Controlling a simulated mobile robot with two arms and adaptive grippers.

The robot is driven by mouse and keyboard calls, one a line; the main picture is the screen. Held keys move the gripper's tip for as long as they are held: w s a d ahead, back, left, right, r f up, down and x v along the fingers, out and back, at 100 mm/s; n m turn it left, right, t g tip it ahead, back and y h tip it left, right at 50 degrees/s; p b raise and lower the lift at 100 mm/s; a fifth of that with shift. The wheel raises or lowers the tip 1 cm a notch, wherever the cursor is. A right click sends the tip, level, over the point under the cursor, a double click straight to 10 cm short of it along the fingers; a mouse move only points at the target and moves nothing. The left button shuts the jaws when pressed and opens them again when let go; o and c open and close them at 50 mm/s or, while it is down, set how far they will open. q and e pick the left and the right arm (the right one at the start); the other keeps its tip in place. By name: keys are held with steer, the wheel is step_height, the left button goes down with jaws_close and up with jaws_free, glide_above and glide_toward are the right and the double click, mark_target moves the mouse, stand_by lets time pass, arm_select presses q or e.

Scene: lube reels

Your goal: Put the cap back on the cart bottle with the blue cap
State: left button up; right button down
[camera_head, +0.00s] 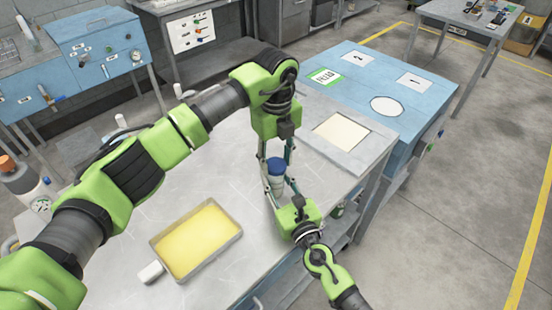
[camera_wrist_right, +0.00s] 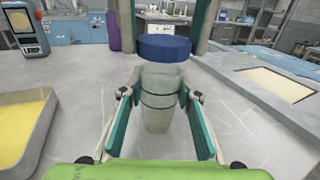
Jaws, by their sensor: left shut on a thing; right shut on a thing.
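In the head view the bottle (camera_head: 276,184) and cap (camera_head: 276,164) are small and partly covered by fingers. My left gripper (camera_head: 277,158) points down from above, its fingers on both sides of the cap. My right gripper (camera_wrist_right: 158,118) comes from the front, shut on the bottle body below the cap.
A tray of yellow liquid (camera_head: 233,234) lies on the cart, left of the bottle. A recessed cream panel (camera_head: 342,132) is at the right. A blue table (camera_head: 411,103) with marked plates adjoins behind. A capped container (camera_head: 25,180) stands far left. Bare metal surrounds the bottle.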

mark_target(276, 183)
arm_select(q)
steer(key=shift+f, duration=0.8)
steer(key=shift+f, duration=0.6)
